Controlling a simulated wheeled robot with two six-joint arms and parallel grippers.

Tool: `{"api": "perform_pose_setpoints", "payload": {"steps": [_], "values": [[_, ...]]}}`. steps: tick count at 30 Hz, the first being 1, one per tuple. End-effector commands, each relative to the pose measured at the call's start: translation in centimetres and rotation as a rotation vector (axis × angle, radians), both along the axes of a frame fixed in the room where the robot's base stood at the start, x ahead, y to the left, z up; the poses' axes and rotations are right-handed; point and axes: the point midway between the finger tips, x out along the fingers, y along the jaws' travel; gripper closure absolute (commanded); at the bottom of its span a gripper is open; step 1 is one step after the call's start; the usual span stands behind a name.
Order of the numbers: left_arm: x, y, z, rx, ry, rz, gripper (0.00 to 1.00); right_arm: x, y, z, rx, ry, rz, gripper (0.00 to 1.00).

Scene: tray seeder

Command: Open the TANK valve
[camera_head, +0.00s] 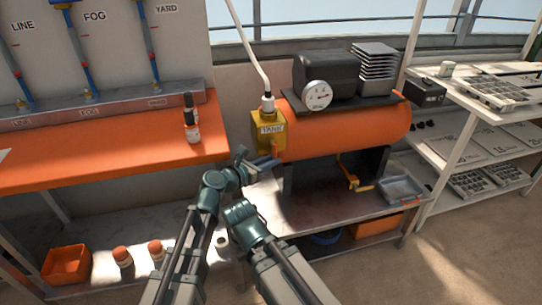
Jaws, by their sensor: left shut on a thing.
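My right arm's wrist shows lower down, in front of the metal stand, apart from the valve. Its jaws are not visible.
A yellow crank (353,182) and grey tray (402,188) are right of my arms. Shelves with seed trays (495,92) stand further right.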

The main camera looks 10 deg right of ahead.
Motion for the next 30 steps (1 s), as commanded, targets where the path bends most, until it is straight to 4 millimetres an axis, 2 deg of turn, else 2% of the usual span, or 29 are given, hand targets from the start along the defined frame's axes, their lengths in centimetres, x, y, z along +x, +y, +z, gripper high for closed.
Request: {"api": "perform_pose_setpoints", "payload": {"steps": [8,9,11,22,26,30], "values": [[0.0,0.1,-0.1,0.004,-0.002,0.001,1.0,0.0,0.0,0.0,0.0,0.0,0.0,1.0],[0.0,0.1,-0.1,0.004,-0.002,0.001,0.76,0.0,0.0,0.0,0.0,0.0,0.0,1.0],[0.0,0.1,-0.1,0.004,-0.002,0.001,0.69,0.0,0.0,0.0,0.0,0.0,0.0,1.0],[-0.4,0.6,0.2,0.003,-0.002,0.001,0.69,0.0,0.0,0.2,0.001,0.0,0.0,1.0],[-1.7,2.3,0.7,0.002,-0.001,0.004,0.69,0.0,0.0,0.8,0.001,0.0,0.0,1.0],[-3.6,4.8,1.5,0.003,-0.001,0.004,0.69,0.0,0.1,1.5,0.003,0.001,0.0,1.0]]}}
